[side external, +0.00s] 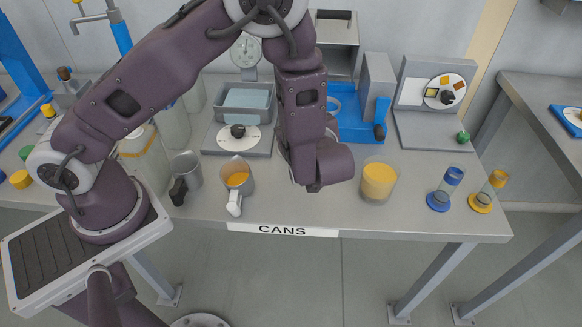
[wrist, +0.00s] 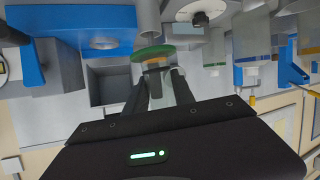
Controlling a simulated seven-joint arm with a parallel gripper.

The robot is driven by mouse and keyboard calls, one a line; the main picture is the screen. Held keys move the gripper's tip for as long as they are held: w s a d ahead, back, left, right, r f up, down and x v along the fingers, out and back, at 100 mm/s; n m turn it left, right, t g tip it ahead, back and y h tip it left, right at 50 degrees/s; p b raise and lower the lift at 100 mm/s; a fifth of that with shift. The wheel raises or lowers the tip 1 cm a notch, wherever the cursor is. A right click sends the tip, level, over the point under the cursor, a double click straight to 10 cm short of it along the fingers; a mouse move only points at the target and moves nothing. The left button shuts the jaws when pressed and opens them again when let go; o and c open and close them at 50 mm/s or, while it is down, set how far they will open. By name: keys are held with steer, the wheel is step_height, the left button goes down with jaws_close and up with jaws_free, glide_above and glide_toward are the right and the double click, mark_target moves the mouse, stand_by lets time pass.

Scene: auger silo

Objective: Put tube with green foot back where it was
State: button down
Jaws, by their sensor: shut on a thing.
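In the wrist view my gripper (wrist: 160,74) is shut on the tube with the green foot (wrist: 152,51). In the side external view my wrist hides the fingers and the held tube. A tube with a blue foot (side external: 440,200) and a tube with a yellow foot (side external: 482,203) stand upright at the right of the bench. I cannot make out the green tube's former spot.
A glass of orange stuff (side external: 379,180) stands right of my wrist. Bare bench lies around the front edge.

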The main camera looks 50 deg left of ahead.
steer(key=f, duration=0.1)
steer(key=d+f+g, duration=0.1)
steer(key=f+g, duration=0.1)
steer(key=shift+s+d+f+n, duration=0.3)
steer(key=shift+s+d+n, duration=0.05)
steer(key=shift+s+n, duration=0.05)
steer(key=shift+g+y, duration=0.3)
step_height(320, 180, down, 10)
steer(key=shift+s+d, duration=0.1)
steer(key=shift+s, duration=0.05)
steer(key=shift+f, duration=0.1)
steer(key=c, duration=1.1)
jaws_free()
steer(key=shift+f, duration=0.1)
steer(key=shift+o, duration=0.2)
